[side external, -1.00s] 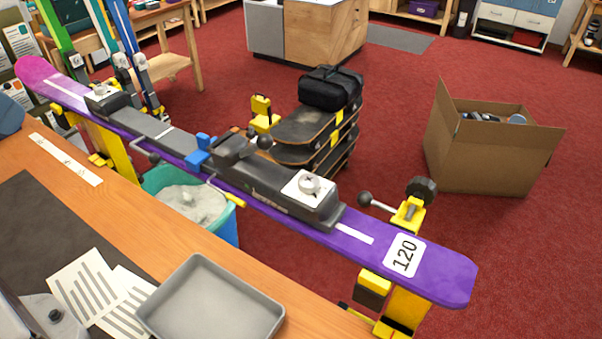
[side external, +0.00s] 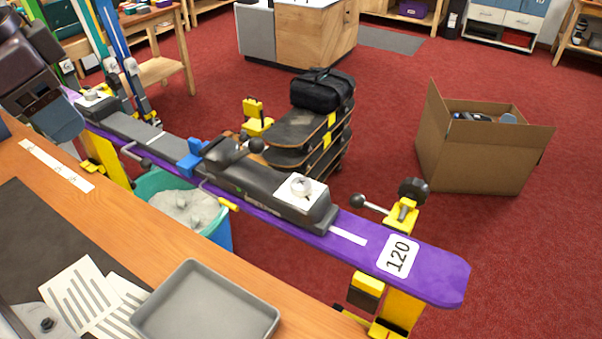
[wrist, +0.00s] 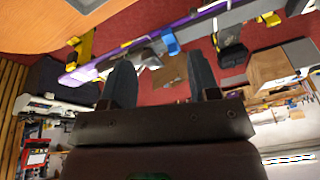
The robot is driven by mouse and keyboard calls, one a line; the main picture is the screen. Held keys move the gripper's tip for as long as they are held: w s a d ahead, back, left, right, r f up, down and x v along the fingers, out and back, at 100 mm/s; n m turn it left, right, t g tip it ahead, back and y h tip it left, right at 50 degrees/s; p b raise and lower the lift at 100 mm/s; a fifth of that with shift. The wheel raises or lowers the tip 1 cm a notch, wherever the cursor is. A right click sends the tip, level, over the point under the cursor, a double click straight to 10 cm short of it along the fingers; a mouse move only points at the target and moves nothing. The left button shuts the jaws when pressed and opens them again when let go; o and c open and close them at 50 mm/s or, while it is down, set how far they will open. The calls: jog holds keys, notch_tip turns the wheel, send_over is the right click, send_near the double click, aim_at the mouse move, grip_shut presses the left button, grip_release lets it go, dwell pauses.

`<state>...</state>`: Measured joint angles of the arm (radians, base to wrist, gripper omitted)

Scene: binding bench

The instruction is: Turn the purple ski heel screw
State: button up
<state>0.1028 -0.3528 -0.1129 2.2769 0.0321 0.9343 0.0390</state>
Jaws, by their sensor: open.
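The purple ski (side external: 440,272) lies clamped along the bench in the side external view, its "120" label at the near right end. The heel screw (side external: 301,187) is a round grey head on a white plate on the dark heel binding (side external: 262,187). A similar screw (side external: 92,95) sits on the toe binding at the far left. My arm's dark end is at the upper left of that view, far from the heel screw; its fingertips are not clear there. In the wrist view my gripper (wrist: 160,62) is open and empty, with the ski (wrist: 195,17) beyond it.
A grey tray (side external: 205,310) and striped papers (side external: 85,300) lie on the wooden bench (side external: 75,215). Yellow vises (side external: 402,215) with ball-ended handles hold the ski. A blue clamp (side external: 194,158) sits mid-ski. A teal bin (side external: 160,182) and an open cardboard box (side external: 475,155) stand beyond.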

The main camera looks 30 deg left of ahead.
jog(key=w+d+m+g, duration=0.2)
jog(key=w+d+m, duration=0.55)
jog(key=d, duration=0.25)
jog(key=m+g, duration=0.1)
jog(key=m, duration=1.5)
send_near(301, 182)
jog(key=f, duration=0.9)
jog(key=shift+w, duration=0.2)
jog(key=c, duration=0.9)
